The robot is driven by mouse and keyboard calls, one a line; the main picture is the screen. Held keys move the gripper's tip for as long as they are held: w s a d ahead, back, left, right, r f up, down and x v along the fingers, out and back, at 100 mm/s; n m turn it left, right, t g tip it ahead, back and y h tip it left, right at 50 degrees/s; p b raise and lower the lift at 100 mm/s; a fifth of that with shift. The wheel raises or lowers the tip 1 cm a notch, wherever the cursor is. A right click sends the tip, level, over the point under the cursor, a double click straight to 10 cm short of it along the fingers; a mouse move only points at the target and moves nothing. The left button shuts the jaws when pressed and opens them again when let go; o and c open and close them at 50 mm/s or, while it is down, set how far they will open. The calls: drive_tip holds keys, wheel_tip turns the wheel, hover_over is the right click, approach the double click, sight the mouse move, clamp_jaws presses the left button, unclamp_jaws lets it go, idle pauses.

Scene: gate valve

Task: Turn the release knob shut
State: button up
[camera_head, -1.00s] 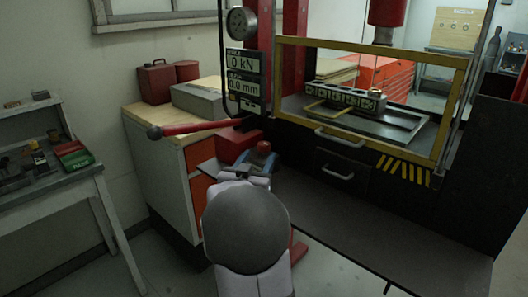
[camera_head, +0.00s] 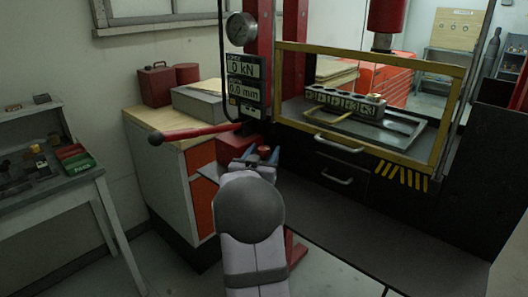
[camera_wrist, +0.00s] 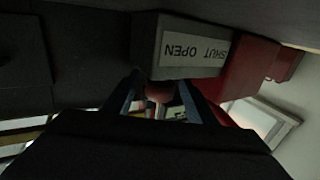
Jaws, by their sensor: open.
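The release knob (camera_wrist: 160,91) is a small reddish-brown round knob in the wrist view, below a grey block with a white label (camera_wrist: 190,50) reading SHUT and OPEN upside down. My gripper (camera_wrist: 157,98) is open, with one finger on each side of the knob in that picture. I cannot tell whether either finger touches it. In the head view my gripper (camera_head: 260,153) is at the red pump body (camera_head: 232,146), and the knob cannot be made out there. The knob's turn position is not clear.
The red pump lever (camera_head: 190,133) sticks out left over the wooden cabinet top (camera_head: 150,115). The yellow-framed press guard (camera_head: 365,52) stands right of my gripper, above a dark shelf (camera_head: 350,230). A gauge (camera_head: 241,26) and readout panel (camera_head: 243,75) are above.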

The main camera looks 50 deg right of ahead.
drive_tip(key=shift+c, duration=0.6)
drive_tip(key=c, duration=0.9)
drive_tip(key=shift+r+m+g+p, duration=0.1)
drive_tip(key=shift+m+g+p, duration=0.25)
drive_tip(key=shift+p, duration=0.2)
drive_tip(key=m+g+h+p, duration=0.1)
drive_tip(key=g+p, duration=0.1)
drive_tip(key=g, duration=0.1)
drive_tip(key=shift+w+r+m, duration=0.1)
drive_tip(key=shift+m, duration=0.25)
drive_tip(key=shift+m+g+h+p, duration=0.4)
drive_tip(key=shift+m+g+p, duration=0.3)
drive_tip(key=shift+g+p, duration=0.4)
drive_tip(key=m+g+p, duration=0.1)
drive_tip(key=g, duration=0.1)
drive_tip(key=m+g+p, duration=0.1)
drive_tip(key=g, duration=0.1)
drive_tip(key=shift+f+m, duration=0.2)
drive_tip(key=shift+m, duration=0.2)
drive_tip(key=shift+m+g, duration=1)
drive_tip(key=shift+g, duration=0.65)
drive_tip(key=shift+s+g+y, duration=0.2)
drive_tip(key=shift+g+y, duration=0.2)
